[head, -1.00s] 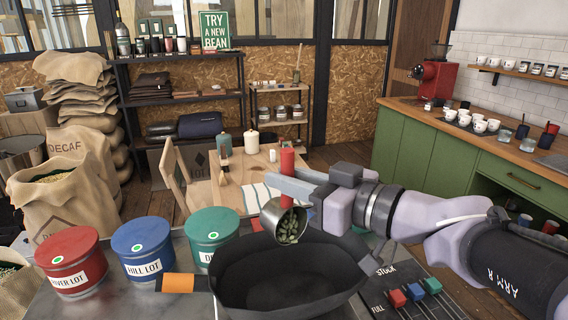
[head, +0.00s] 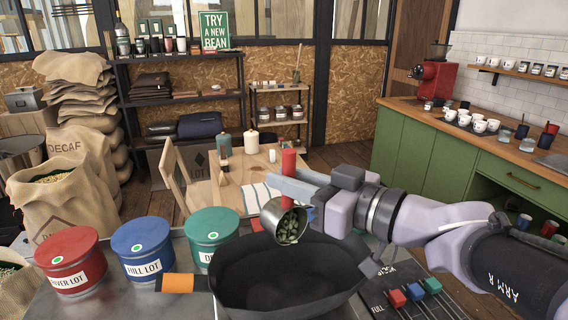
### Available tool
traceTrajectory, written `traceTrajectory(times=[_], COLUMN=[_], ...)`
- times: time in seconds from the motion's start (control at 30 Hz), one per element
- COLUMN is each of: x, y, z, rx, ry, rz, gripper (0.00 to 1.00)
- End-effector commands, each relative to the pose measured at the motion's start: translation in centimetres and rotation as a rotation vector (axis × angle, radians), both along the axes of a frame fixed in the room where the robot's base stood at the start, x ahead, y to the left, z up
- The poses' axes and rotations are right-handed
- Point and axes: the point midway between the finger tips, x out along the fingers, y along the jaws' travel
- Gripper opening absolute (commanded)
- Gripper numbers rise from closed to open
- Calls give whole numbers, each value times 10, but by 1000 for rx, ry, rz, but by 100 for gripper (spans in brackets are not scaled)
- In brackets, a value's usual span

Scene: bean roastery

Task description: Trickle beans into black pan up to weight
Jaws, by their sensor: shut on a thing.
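The black pan (head: 285,285) sits on the metal worktop at the front, its orange-banded handle (head: 178,283) pointing left. I see no beans on the part of its floor that shows. My gripper (head: 290,187) is shut on a metal scoop (head: 274,214) with a red handle (head: 288,163). The scoop is tipped over the pan's back rim, its mouth facing me and down. Greenish beans (head: 289,229) lie inside it near the lip. No scale readout is visible.
Red (head: 72,262), blue (head: 143,249) and green (head: 212,238) labelled tins stand left of the pan. A dark board (head: 418,304) with coloured sliders lies at its right. A wooden table (head: 230,190) stands behind.

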Motion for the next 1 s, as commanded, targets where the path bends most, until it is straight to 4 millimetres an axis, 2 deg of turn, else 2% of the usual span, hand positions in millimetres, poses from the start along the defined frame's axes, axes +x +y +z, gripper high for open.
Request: traceTrajectory(times=[0.77,1.0], x=[-2,-2], y=[-2,-2], z=[5,0], rx=[15,17], ry=[-22,-19], rz=[-1,0], gripper=[0,0])
